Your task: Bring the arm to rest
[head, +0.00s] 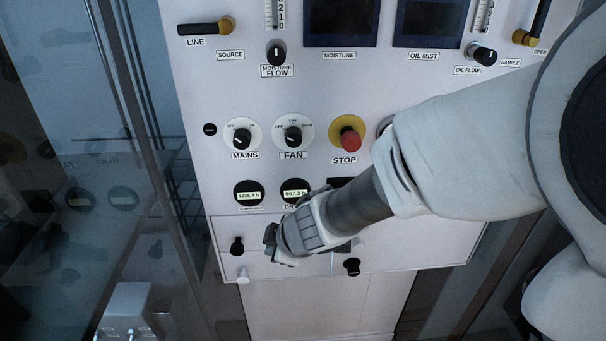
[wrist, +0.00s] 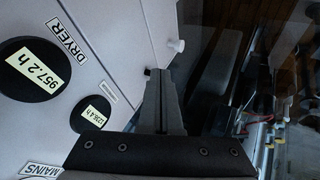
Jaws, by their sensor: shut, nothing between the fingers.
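My gripper (head: 272,240) is in front of the lower part of the white fill panel (head: 300,90), just below the hour meters. Its fingers are shut and hold nothing. In the wrist view the closed fingers (wrist: 162,90) point along the panel's face, close to a small black knob and a white knob. My white arm (head: 460,150) reaches in from the right and hides part of the panel's lower right. I cannot tell whether the fingertips touch the panel.
The panel carries the MAINS knob (head: 242,138), FAN knob (head: 293,136), red STOP button (head: 350,140) and MOISTURE FLOW knob (head: 276,52). Black knobs (head: 237,245) (head: 352,266) stick out low down. A glass partition (head: 90,130) stands at left.

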